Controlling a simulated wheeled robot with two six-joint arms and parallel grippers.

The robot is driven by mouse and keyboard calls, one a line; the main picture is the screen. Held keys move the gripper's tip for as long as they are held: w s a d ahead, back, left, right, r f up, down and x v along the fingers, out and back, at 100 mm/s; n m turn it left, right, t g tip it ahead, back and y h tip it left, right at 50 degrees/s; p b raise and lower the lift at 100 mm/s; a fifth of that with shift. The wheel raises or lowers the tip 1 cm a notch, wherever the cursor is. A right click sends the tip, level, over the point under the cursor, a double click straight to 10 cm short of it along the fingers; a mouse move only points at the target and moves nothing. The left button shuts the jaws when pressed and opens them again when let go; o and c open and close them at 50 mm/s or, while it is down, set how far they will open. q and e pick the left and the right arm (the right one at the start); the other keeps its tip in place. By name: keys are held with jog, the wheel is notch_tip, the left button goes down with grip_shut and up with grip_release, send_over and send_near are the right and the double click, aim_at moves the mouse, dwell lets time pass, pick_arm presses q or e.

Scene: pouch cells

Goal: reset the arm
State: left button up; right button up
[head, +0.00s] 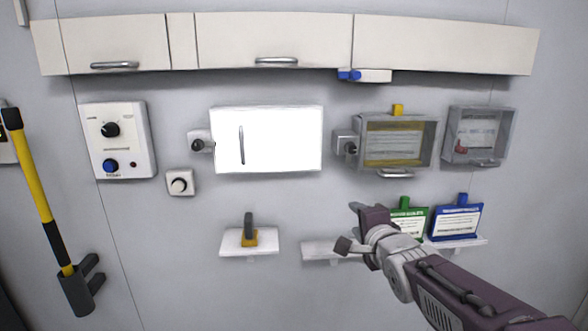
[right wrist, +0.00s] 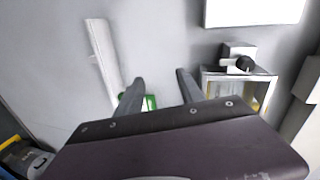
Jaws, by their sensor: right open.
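My right gripper (head: 350,227) is in the middle of the head view, its arm coming in from the lower right. Its two fingers are apart with nothing between the tips. In the right wrist view the open fingers (right wrist: 160,85) show above the dark palm, and a bit of green shows behind them. In the head view a green-labelled pouch (head: 410,224) stands upright behind the gripper, partly hidden by it. A blue-labelled pouch (head: 457,221) stands to its right. My left gripper is not in view.
A wall shelf (head: 322,250) lies behind the gripper. A smaller shelf (head: 235,248) holds a dark-handled yellow tool. Above are a bright white panel (head: 282,138), a clear-fronted box (head: 365,165), another box (head: 487,155) and overhead cabinets (head: 230,40).

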jog(key=s+f+n+g+b, duration=0.15)
jog(key=s+f+g, duration=0.25)
jog(key=f, duration=0.8)
jog(key=s+f+n+g, duration=0.3)
jog(key=s+f, duration=0.1)
jog(key=f, duration=0.9)
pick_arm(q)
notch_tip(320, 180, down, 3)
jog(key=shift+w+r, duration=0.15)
pick_arm(e)
jog(key=s+f+n+g, duration=0.3)
jog(key=s+f+n, duration=0.2)
jog(key=s, duration=0.3)
jog(key=s+f+n+g, duration=0.3)
jog(key=s+f+n, duration=0.1)
jog(key=s+n, duration=0.2)
jog(key=shift+s+f+g, duration=0.4)
jog(key=shift+s, duration=0.5)
jog(key=shift+d+n, duration=0.1)
jog(key=shift+n, duration=0.15)
